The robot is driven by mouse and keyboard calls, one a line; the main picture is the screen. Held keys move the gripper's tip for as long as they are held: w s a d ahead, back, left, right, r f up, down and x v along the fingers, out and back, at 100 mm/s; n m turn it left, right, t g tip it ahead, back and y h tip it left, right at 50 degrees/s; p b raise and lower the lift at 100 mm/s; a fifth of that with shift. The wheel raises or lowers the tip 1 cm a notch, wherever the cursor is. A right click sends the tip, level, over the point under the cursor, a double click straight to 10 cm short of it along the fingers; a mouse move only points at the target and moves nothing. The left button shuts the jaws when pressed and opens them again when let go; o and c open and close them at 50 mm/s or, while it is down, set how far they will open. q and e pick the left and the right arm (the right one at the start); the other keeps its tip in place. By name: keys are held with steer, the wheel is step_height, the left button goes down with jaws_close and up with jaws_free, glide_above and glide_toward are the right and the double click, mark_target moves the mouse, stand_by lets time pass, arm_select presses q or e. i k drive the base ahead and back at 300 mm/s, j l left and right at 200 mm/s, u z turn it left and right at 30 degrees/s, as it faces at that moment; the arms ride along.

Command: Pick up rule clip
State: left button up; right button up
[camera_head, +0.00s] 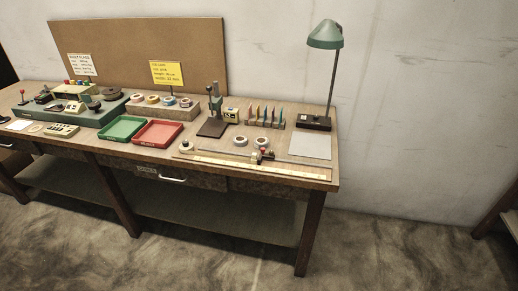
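A long pale rule (296,173) lies along the front right part of the workbench. Neither of my grippers can be made out in the head view.
On the workbench (225,152), a green tray (122,128) and a red tray (158,133) stand left of the rule. White rolls (240,141), a dark stand (213,127) and a green lamp (326,36) stand behind it. A pale sheet (311,146) lies right.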

mark_target(254, 160)
steer(key=i+l+u, duration=0.15)
steer(key=i+l, duration=0.35)
steer(key=i+l+u, duration=0.1)
steer(key=i+l, duration=0.35)
steer(key=l, duration=0.2)
